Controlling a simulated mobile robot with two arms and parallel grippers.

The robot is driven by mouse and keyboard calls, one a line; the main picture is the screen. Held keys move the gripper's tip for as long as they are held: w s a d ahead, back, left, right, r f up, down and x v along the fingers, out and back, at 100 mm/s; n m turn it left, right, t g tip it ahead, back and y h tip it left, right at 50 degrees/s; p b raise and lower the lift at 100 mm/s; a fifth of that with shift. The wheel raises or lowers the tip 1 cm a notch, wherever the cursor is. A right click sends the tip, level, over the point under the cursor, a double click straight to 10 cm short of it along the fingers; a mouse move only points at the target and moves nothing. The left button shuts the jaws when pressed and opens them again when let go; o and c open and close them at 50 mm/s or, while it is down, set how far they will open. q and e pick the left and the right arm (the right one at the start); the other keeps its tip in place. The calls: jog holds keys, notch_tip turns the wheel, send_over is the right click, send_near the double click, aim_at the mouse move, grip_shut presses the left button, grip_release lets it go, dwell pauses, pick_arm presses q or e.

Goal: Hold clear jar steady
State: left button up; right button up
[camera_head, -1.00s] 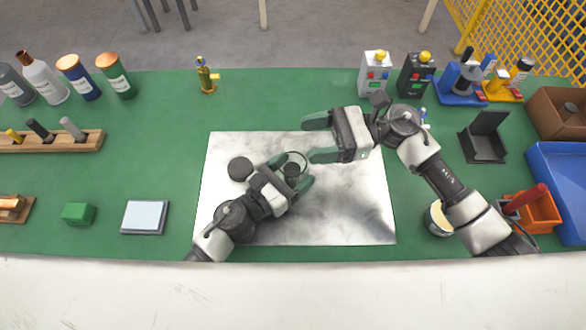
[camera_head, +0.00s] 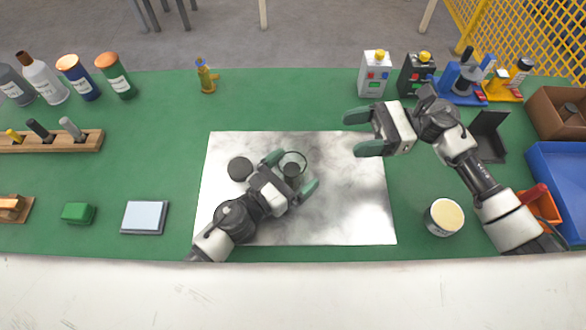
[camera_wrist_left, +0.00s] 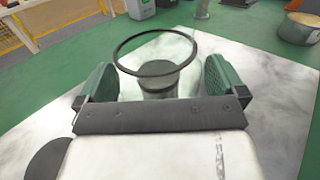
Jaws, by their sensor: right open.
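The clear jar (camera_head: 304,163) stands upright on the pale metal sheet (camera_head: 350,215); its thin dark rim and a dark round thing in or under it show. My left gripper (camera_head: 290,172) reaches in from the left with its green fingers on either side of the jar. In the left wrist view the jar (camera_wrist_left: 128,84) fills the gap between the fingers (camera_wrist_left: 160,82); finger contact is hard to see through the clear wall. My right gripper (camera_head: 360,133) is open and empty, at the sheet's upper right, apart from the jar.
A dark round disc (camera_head: 240,168) lies on the sheet left of the jar. A round tub (camera_head: 444,217) stands right of the sheet. A green block (camera_head: 78,213) and a grey pad (camera_head: 145,217) lie at the left.

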pick_arm(q)
jog(key=v, duration=1.2)
